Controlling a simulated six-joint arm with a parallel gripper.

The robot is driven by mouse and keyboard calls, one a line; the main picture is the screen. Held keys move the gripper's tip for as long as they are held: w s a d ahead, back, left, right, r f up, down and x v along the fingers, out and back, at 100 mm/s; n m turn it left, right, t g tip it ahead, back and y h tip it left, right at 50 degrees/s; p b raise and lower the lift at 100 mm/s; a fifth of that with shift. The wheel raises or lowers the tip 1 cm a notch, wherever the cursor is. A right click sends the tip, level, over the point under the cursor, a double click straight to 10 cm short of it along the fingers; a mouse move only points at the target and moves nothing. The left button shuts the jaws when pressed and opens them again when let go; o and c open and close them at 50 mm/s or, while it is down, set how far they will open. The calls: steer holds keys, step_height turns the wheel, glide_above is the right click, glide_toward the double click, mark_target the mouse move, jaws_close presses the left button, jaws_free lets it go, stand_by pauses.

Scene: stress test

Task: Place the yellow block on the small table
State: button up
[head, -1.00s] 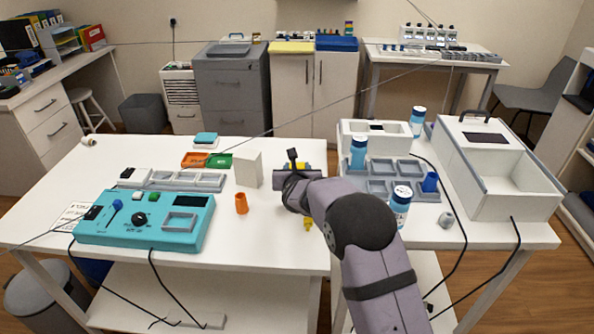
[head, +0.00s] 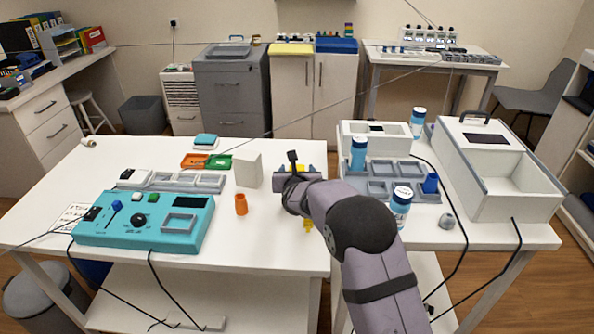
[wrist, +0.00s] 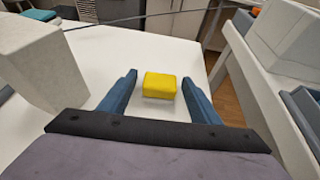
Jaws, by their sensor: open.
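The yellow block (wrist: 160,86) lies on the white left table (wrist: 182,55) in the wrist view, between my fingers and a little beyond the tips. My gripper (wrist: 158,82) is open, with a blue finger on each side and clear gaps to the block. In the head view my gripper (head: 294,168) is near the left table's right edge and hides most of the yellow block (head: 303,168). A narrower white table (head: 480,236) adjoins on the right; I cannot tell whether it or the table at the back right (head: 480,66) is the small table.
A pale upright box (head: 248,170) stands left of my gripper, and an orange cup (head: 241,204) nearer the front. A teal device (head: 150,222) is at left. The right table carries a grey tray (head: 378,187), bottles and a large open white box (head: 510,190).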

steer(key=shift+r+p, duration=0.15)
steer(key=shift+p, duration=0.4)
steer(key=shift+s, duration=0.3)
steer(key=shift+o, duration=0.5)
steer(key=shift+b+v, duration=1.4)
steer(key=shift+v, duration=1.95)
steer(key=shift+w, duration=0.1)
steer(key=shift+w+b, duration=0.15)
steer(key=shift+b, duration=0.45)
steer(key=shift+w+r, duration=0.1)
steer(key=shift+f+p+x, duration=0.15)
steer(key=shift+p+x, duration=0.45)
steer(key=shift+x, duration=1.2)
steer(key=shift+f+p+x, duration=0.2)
steer(key=shift+p+x, duration=0.35)
steer(key=shift+x, duration=1.25)
steer(key=c, duration=1.2)
